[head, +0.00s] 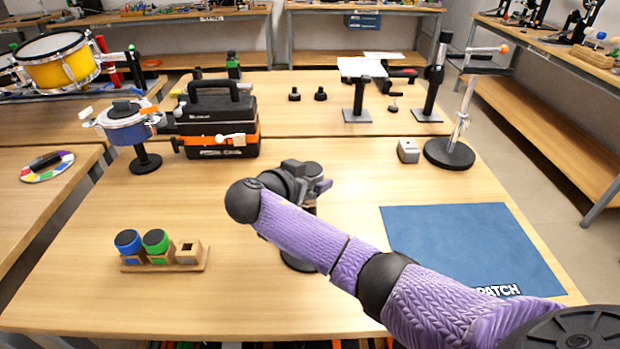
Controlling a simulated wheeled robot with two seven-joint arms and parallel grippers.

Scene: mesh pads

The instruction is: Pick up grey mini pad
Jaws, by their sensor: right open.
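A small round dark grey top, which looks like the grey mini pad (313,170), shows beside the fingers of my right gripper (307,180). A dark stand with a round black base (298,263) is below it, mostly hidden behind my purple right arm. I cannot tell whether the fingers touch the pad. My right gripper is open. A wooden holder (203,264) at the left front carries a blue mini pad (128,241) and a green mini pad (156,241); its right-hand square socket (188,250) is empty. My left gripper is out of view.
A blue mat (465,245) lies at the right. A black case (217,120) and a small drum on a stand (127,122) stand at the back left. A small grey box (408,150) and a tall stand (449,154) are at the back right.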

